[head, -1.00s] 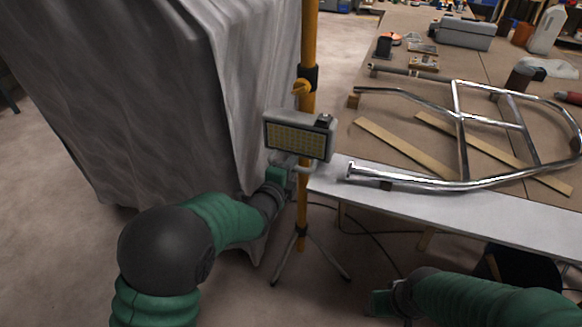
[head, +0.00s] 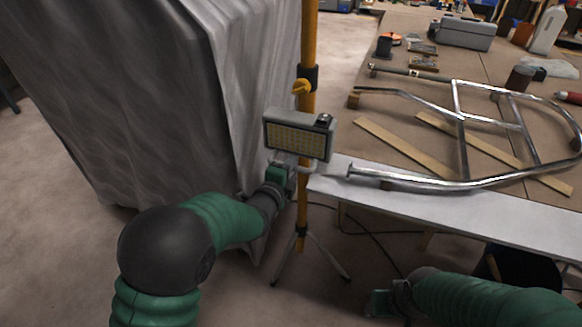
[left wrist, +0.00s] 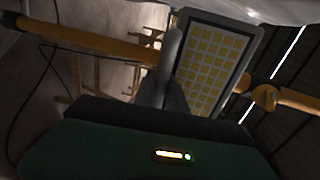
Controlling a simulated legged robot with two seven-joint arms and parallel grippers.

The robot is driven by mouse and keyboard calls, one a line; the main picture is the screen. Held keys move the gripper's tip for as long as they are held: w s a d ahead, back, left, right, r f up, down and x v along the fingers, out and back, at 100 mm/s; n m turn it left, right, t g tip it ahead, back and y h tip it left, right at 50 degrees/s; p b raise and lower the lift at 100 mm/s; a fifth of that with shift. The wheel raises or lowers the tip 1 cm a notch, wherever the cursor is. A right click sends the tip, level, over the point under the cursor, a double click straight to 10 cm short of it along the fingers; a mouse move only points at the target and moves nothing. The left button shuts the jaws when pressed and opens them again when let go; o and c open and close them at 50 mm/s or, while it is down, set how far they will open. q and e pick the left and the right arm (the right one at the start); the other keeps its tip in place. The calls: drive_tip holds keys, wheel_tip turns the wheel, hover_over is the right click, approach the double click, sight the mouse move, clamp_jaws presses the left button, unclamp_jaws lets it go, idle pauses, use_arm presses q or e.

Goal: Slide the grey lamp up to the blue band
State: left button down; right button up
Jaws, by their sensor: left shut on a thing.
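The grey lamp (head: 322,142) has a panel of small yellow cells and sits at the yellow pole of a tripod stand (head: 308,35). My left gripper (head: 288,166) is just under the lamp, shut on its lower handle; the fingertips are partly hidden. In the left wrist view the lamp (left wrist: 213,58) faces the camera, with a grey finger (left wrist: 172,70) beside it and the pole (left wrist: 100,47) running across behind. A dark collar with a yellow knob (head: 302,87) is on the pole above the lamp. No blue band shows in these views. My right gripper (head: 378,302) is low at the front, away from the lamp.
A large grey draped cover (head: 170,90) stands close on the left of the pole. A workbench (head: 450,213) on the right bears a bent chrome tube frame (head: 430,184), wood strips and a grey toolbox (head: 460,33). The tripod legs (head: 325,257) stand on the floor near a dark cable.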

use_arm(q)
drive_tip(key=shift+s+f, duration=0.1)
drive_tip(key=shift+f, duration=0.15)
wheel_tip(320, 180, up, 37)
drive_tip(key=p, duration=1.9)
drive_tip(key=shift+f, duration=0.15)
drive_tip(key=c, duration=1.4)
unclamp_jaws()
drive_tip(key=shift+f, duration=0.1)
drive_tip(key=shift+o, duration=0.2)
drive_tip(key=b+v, duration=0.1)
drive_tip(key=v, duration=1.5)
drive_tip(key=shift+s, duration=0.25)
drive_tip(key=shift+a+f, duration=0.1)
drive_tip(key=shift+a, duration=0.05)
